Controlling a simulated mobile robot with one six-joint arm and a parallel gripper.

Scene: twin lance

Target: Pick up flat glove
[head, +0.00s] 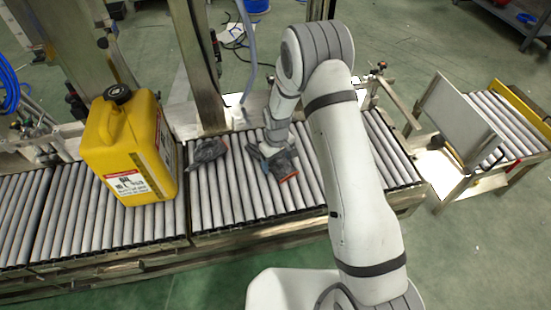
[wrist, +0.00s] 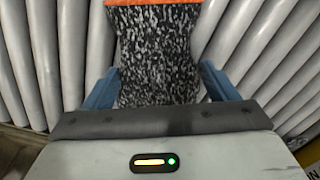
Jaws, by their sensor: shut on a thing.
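The flat glove (wrist: 155,45) is speckled black and white with an orange cuff at the top of the wrist view. It lies between the two blue fingers of my gripper (wrist: 160,82), which is shut on it. The lower part of the glove is hidden behind the gripper body. In the head view the glove (head: 284,166) shows dark with an orange edge, at the roller conveyor under my gripper (head: 271,151). I cannot tell whether it is clear of the rollers.
A crumpled dark grey thing, perhaps another glove (head: 207,152), lies on the roller conveyor (head: 225,205) to the left. A yellow canister (head: 127,150) stands further left. A metal post (head: 196,60) rises behind the conveyor.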

